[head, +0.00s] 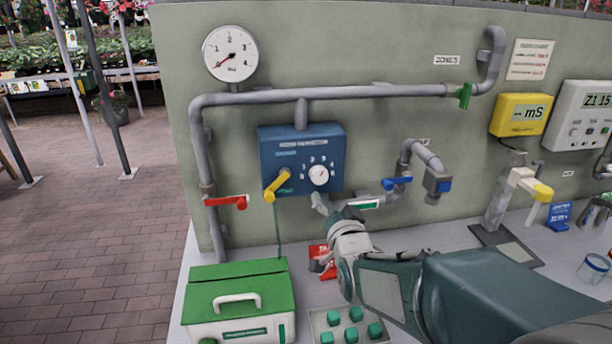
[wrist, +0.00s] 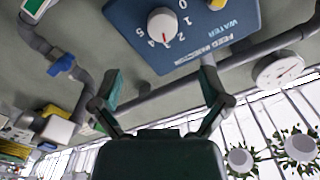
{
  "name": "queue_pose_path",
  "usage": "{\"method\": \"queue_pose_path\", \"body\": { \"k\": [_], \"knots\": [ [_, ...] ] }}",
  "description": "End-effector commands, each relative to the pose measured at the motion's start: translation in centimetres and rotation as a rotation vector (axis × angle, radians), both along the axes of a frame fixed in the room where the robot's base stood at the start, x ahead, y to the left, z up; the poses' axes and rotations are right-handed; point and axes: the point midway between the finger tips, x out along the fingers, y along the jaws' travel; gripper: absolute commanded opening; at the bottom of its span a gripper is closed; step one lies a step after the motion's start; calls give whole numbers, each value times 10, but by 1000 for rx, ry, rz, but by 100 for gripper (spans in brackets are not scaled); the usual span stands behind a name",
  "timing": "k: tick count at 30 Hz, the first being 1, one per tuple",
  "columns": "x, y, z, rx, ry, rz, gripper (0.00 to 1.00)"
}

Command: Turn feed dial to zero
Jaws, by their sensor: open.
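The feed dial (head: 319,175) is a round white knob on the front of a blue box (head: 264,150), with numbers around it. In the wrist view the dial (wrist: 162,24) appears upside down, and its red mark points to about 3. My gripper (head: 322,204) is just below the box in the head view, apart from the dial. In the wrist view my gripper (wrist: 160,84) is open and empty, its two fingers spread, with the dial ahead between and beyond them. The gripper's far finger is partly hidden in the head view.
A yellow lever (head: 277,185) sits left of the dial on the box. A blue-handled valve (head: 397,183) and grey pipe lie to the right. A red-handled valve (head: 226,202) is at left.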

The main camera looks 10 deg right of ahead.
Motion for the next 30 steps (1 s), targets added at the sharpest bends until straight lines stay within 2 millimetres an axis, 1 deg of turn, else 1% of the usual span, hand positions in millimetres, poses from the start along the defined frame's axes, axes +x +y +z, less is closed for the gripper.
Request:
{"method": "queue_pose_path", "body": {
  "k": [5, 12, 18, 23, 30],
  "knots": [
    [25, 4, -1, -5, 3, 1, 96],
    [68, 7, -1, -7, 3, 2, 96],
    [95, 7, -1, -7, 3, 1, 96],
    [103, 5, -1, -6, 3, 1, 96],
    [104, 7, -1, -7, 3, 1, 96]
  ]
}}
